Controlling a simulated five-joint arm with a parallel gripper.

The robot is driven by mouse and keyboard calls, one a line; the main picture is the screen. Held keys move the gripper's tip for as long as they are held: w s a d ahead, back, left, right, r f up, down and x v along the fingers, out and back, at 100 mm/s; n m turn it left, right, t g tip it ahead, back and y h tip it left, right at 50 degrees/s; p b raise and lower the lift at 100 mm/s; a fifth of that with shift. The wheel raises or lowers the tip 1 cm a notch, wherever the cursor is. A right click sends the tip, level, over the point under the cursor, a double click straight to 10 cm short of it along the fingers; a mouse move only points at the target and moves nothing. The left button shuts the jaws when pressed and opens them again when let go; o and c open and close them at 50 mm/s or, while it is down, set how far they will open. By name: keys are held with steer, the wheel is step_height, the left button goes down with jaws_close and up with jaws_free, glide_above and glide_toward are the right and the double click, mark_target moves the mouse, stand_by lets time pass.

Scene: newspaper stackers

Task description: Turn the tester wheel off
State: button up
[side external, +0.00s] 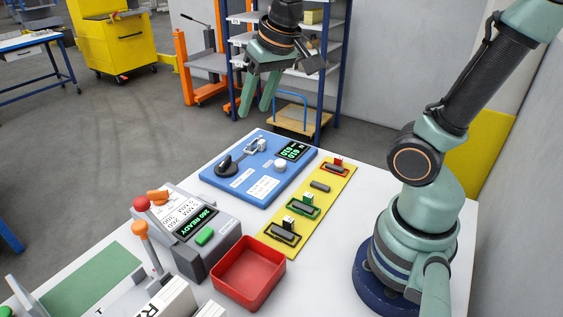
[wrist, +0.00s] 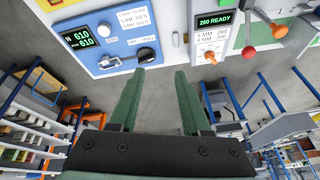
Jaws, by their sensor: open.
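The blue tester panel (side external: 245,187) lies on the white table. It carries a black round knob (side external: 224,165) at its left side, likely the wheel, a small white knob (side external: 280,165) and a display (side external: 292,151) with green digits.
A red tray (side external: 248,272) and a yellow strip (side external: 310,210) with several small parts lie nearer.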

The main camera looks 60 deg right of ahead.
steer(key=w+d+f+m+g, duration=0.25)
steer(key=w+m, duration=0.35)
steer(key=w, duration=0.4)
steer(key=m+g, duration=0.2)
steer(key=m, duration=0.4)
glide_toward(225, 160)
step_height(225, 160, down, 9)
steer(key=shift+f, duration=0.1)
jaws_close()
